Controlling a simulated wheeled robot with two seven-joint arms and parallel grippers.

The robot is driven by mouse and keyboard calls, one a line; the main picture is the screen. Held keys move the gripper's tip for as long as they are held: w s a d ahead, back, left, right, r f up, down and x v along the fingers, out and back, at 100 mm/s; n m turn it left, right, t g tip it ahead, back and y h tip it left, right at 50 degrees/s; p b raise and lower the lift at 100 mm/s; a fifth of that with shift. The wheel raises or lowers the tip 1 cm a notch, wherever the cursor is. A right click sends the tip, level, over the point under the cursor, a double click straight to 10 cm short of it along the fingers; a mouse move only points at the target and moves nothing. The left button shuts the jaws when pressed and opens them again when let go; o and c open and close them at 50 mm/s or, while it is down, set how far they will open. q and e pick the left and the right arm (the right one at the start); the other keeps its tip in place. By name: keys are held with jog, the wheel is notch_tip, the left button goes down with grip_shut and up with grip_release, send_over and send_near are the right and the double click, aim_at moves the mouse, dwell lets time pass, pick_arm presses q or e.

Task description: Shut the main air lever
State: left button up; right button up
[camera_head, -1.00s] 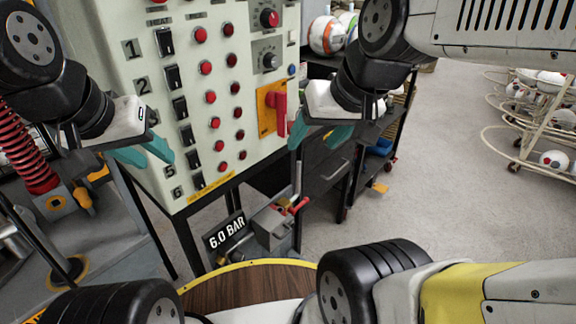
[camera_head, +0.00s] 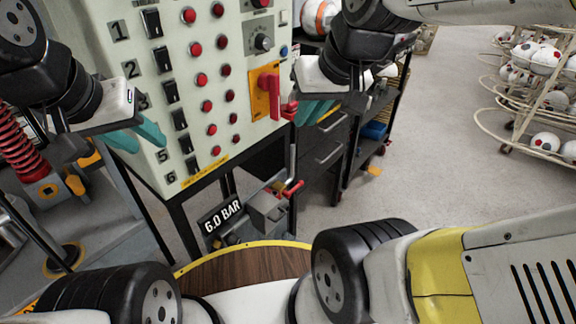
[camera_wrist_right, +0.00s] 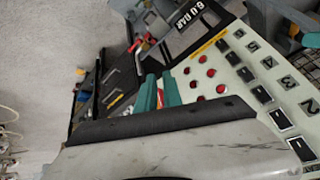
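The lever by the 6.0 BAR sign has an upright grey bar (camera_head: 292,152) with a red grip (camera_head: 289,108) at its top. My right gripper (camera_head: 312,110) has its teal fingers at the height of this grip, just right of it in the head view. In the right wrist view a little red shows between the fingers (camera_wrist_right: 162,94), with a narrow gap. Whether they clamp the grip cannot be told. My left gripper (camera_head: 137,137) is open and empty in front of the panel's left part.
The control panel (camera_head: 190,80) carries black switches, red buttons and a red handle (camera_head: 269,92) on a yellow plate, close to the right gripper. The 6.0 BAR sign (camera_head: 222,215) and a grey valve box (camera_head: 266,212) sit below. Ball racks (camera_head: 540,90) stand at the right, beyond clear floor.

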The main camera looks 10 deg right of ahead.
jog(key=shift+n+g+h, duration=0.3)
jog(key=shift+n+g, duration=0.4)
jog(key=shift+n, duration=0.2)
jog(key=w+f, duration=0.1)
jog(key=w, duration=0.2)
jog(key=w+d+f, duration=0.1)
jog(key=w, duration=0.2)
jog(key=w+d+f, duration=0.1)
jog(key=w, duration=0.2)
jog(key=shift+w+f, duration=0.15)
jog(key=shift+f, duration=0.2)
grip_shut()
jog(key=n+g, duration=0.3)
jog(key=n, duration=0.2)
send_over(297, 185)
jog(key=s+d, duration=0.2)
jog(key=s, duration=0.1)
notch_tip(297, 185, down, 26)
jog(key=shift+w+r, duration=0.1)
jog(key=f, duration=0.4)
jog(key=w+a+f, duration=0.1)
jog(key=f, duration=0.4)
jog(key=w+f, duration=0.1)
jog(key=f, duration=0.3)
jog(key=shift+w+a+f, duration=0.1)
jog(key=shift+a+f, duration=0.25)
jog(key=shift+f, duration=0.05)
